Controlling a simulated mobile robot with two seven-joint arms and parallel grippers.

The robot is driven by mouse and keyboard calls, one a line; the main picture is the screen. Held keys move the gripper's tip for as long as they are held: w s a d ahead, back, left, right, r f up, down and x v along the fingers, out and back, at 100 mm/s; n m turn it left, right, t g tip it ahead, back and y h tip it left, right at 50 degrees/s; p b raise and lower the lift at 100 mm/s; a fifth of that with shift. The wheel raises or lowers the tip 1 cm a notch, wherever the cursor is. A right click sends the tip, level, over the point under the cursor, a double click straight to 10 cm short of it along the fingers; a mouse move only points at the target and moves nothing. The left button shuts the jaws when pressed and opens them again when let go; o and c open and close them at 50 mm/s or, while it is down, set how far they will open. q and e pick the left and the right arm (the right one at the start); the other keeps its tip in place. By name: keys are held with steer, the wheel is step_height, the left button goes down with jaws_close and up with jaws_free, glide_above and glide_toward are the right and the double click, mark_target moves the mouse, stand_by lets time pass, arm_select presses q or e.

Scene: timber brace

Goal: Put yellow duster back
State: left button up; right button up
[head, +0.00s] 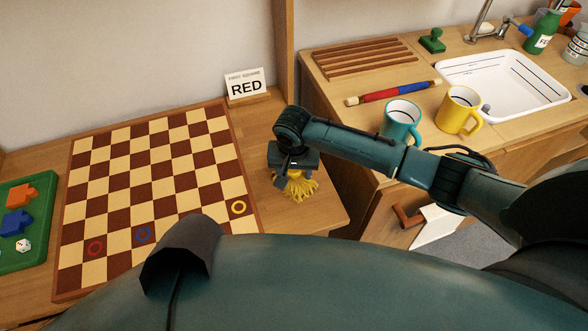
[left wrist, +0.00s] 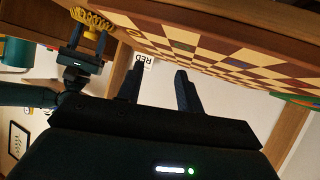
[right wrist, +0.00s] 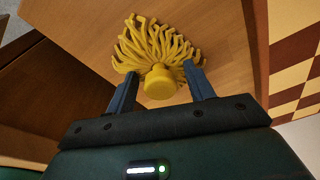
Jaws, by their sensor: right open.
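The yellow duster (head: 301,187) shows as a mop of yellow strands at the right part of the wooden table, right of the checkered board. My right gripper (head: 289,178) is over it in the head view and hides its upper part. In the right wrist view the duster's round yellow end (right wrist: 160,83) lies between the two spread fingers, with a gap on each side. The strands fan out beyond it. My left gripper (left wrist: 160,78) is open and empty in the left wrist view; I cannot make it out in the head view.
The checkered board (head: 157,190) fills the table's middle. A RED sign (head: 246,86) stands behind it, and a green tray (head: 40,192) is at left. On the right counter are a teal mug (head: 400,122), a yellow mug (head: 457,108) and a sink (head: 510,80).

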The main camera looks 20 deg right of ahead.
mark_target(293, 184)
step_height(293, 184, up, 12)
steer(key=s+p, duration=0.2)
steer(key=s+a+f+n+t+y, duration=0.1)
steer(key=s+a+f+y, duration=0.1)
steer(key=s, duration=0.1)
steer(key=s+a+f+n+t+y, duration=0.2)
steer(key=s+a+f, duration=0.1)
steer(key=s+a+f+n+t+y, duration=0.2)
steer(key=s+a, duration=0.1)
steer(key=shift+s+a+f+y, duration=0.15)
steer(key=shift+s+f+y, duration=0.1)
steer(key=shift+y, duration=0.15)
steer(key=s+d+r+n+t+h, duration=0.1)
steer(key=s+d+n+t, duration=0.1)
steer(key=s+d+t, duration=0.2)
steer(key=shift+s+d+r+t+h, duration=0.2)
steer(key=shift+s+d+t+h, duration=0.2)
steer(key=shift+s+d, duration=0.9)
steer(key=shift+w+d, duration=0.25)
